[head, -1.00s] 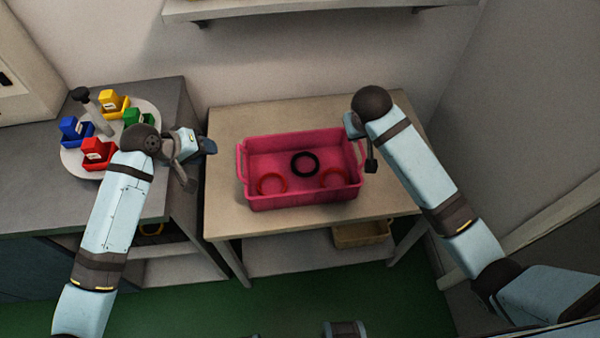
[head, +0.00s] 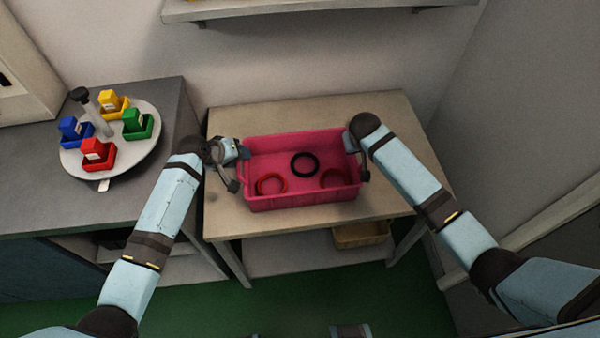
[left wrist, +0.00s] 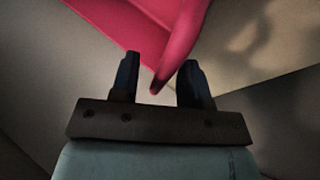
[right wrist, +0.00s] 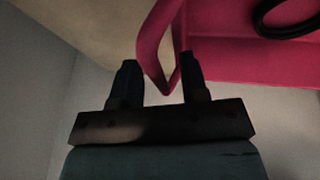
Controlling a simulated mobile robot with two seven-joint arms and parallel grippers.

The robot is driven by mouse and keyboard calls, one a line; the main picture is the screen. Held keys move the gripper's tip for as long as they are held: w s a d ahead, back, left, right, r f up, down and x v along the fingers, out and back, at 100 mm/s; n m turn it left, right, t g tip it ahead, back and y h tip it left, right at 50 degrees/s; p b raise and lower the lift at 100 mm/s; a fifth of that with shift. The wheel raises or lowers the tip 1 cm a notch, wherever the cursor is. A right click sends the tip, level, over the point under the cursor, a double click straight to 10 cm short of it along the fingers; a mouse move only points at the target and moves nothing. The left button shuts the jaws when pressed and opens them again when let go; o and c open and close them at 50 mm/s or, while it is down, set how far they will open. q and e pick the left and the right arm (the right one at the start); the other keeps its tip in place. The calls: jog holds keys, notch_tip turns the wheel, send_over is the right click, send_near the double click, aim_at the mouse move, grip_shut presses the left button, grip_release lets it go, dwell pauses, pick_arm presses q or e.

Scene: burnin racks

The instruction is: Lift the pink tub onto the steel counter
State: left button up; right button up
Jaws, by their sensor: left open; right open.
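The pink tub (head: 300,199) stands on the beige table and holds a black ring (head: 305,165) and two red rings (head: 271,184). My left gripper (head: 238,168) is at the tub's left end. In the left wrist view the open left fingers (left wrist: 157,80) have the pink handle (left wrist: 165,80) between them. My right gripper (head: 358,158) is at the tub's right end. In the right wrist view the open right fingers (right wrist: 160,80) stand on both sides of the other handle (right wrist: 150,50). Whether the fingers touch the handles cannot be told.
The grey steel counter (head: 40,205) stands left of the beige table (head: 310,116). A round turntable (head: 75,160) with coloured bins sits on it. The counter's front part is clear. A tan bin (head: 362,236) sits on the shelf below the table. A wall shelf (head: 300,10) is above.

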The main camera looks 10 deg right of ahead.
pick_arm(q)
grip_shut()
pick_arm(e)
grip_shut()
pick_arm(q)
jog(key=shift+w, duration=0.1)
pick_arm(e)
jog(key=shift+w, duration=0.1)
dwell(1.1)
